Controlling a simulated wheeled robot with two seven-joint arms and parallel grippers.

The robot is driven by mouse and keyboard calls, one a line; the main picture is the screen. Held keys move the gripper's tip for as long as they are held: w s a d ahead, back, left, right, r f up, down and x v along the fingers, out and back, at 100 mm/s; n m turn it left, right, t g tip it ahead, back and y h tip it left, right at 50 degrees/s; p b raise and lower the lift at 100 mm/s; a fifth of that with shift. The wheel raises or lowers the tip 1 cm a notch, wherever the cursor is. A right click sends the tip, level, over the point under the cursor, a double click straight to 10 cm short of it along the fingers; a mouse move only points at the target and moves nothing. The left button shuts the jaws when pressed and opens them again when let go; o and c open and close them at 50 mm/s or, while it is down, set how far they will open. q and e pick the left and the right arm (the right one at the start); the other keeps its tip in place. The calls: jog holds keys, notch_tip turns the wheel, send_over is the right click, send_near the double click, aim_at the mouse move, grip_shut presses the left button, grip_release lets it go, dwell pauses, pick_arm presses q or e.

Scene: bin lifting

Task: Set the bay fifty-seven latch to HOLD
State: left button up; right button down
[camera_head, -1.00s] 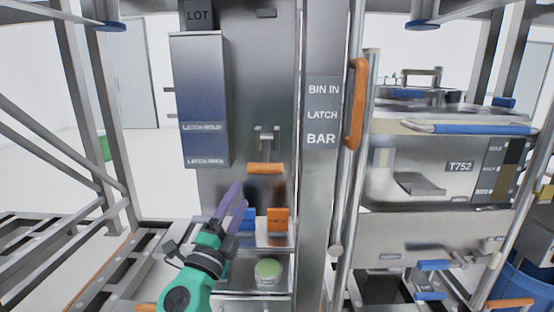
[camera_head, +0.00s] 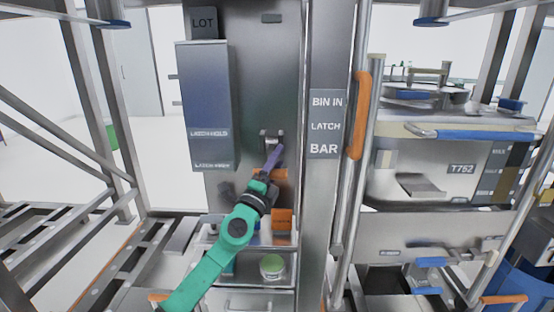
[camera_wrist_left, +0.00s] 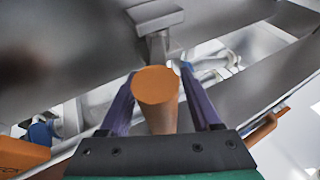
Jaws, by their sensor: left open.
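The latch is a metal bracket (camera_head: 270,136) on the steel panel with an orange handle (camera_head: 284,173) below it, partly hidden by my gripper. My left gripper (camera_head: 273,158) reaches up to it with purple fingers. In the left wrist view the orange handle (camera_wrist_left: 157,92) is seen end-on between the two open fingers (camera_wrist_left: 160,98), with visible gaps on both sides. The metal bracket (camera_wrist_left: 155,22) shows beyond it. A blue-grey box (camera_head: 205,100) left of the latch carries a "LATCH HOLD" line above a second, blurred latch line. My right gripper is not in view.
A sign (camera_head: 326,124) reading "BIN IN LATCH BAR" is on the post to the right, beside a long orange grip (camera_head: 358,115). An orange block (camera_head: 283,219) and a green-topped round item (camera_head: 272,266) sit on shelves below. The T752 bin (camera_head: 425,178) stands at right.

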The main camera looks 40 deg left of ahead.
pick_arm(q)
grip_shut()
dwell(1.4)
